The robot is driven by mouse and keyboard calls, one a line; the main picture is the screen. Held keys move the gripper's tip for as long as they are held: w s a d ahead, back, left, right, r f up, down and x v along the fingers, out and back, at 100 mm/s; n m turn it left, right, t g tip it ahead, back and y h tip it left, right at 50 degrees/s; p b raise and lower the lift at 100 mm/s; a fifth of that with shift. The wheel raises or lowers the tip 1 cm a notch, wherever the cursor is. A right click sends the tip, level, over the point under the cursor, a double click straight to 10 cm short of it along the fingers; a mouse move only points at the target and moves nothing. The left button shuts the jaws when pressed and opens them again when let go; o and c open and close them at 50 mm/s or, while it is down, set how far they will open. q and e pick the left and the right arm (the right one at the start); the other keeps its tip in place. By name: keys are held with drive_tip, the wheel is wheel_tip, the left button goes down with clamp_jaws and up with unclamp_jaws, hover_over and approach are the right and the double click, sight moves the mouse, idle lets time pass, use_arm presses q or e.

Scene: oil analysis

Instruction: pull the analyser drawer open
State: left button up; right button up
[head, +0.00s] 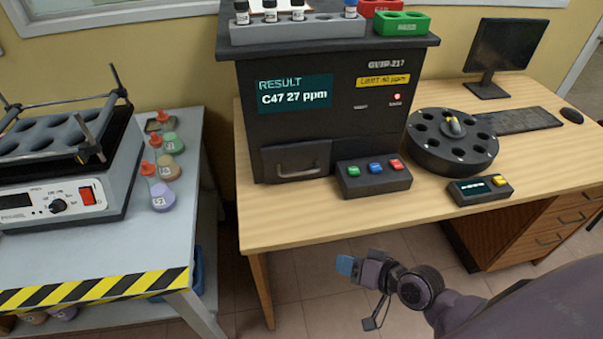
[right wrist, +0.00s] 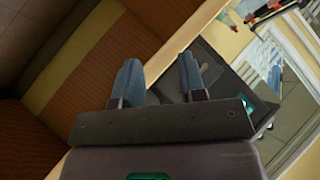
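The analyser (head: 352,120) is a dark box on the wooden desk, with a lit screen (head: 295,93) reading "RESULT C47 27 ppm". Its drawer (head: 296,158) is a dark panel at the lower left of the front and sits flush, shut, with a grey bar handle (head: 300,173). My right gripper (head: 358,293) is in front of and below the desk's front edge, apart from the handle. In the right wrist view the right gripper (right wrist: 160,76) has its two blue-tipped fingers spread, with nothing held between them. My left gripper is not in view.
A button box (head: 374,178) stands right of the drawer front. A round carousel (head: 452,142) and a small display box (head: 480,189) are farther right. The desk strip before the drawer is clear. A side table with a striped edge (head: 95,288) stands left.

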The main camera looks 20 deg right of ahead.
drive_tip(key=w+r+m+y, duration=0.1)
drive_tip(key=w, duration=0.1)
drive_tip(key=w+r+m+y, duration=0.1)
drive_tip(key=w, duration=0.1)
drive_tip(key=w+r+m+y+b, duration=0.1)
drive_tip(key=w, duration=0.1)
drive_tip(key=shift+w+a+r, duration=0.1)
drive_tip(key=shift+a+r, duration=0.1)
drive_tip(key=shift+r, duration=0.15)
drive_tip(key=m+t, duration=0.3)
drive_tip(key=m, duration=0.3)
approach(303, 173)
drive_tip(key=shift+d+f, duration=0.35)
drive_tip(key=shift+w+a, duration=0.25)
drive_tip(key=shift+w, duration=0.15)
drive_tip(key=x, duration=0.9)
drive_tip(key=shift+w+a, duration=0.2)
drive_tip(key=shift+a, duration=0.05)
clamp_jaws()
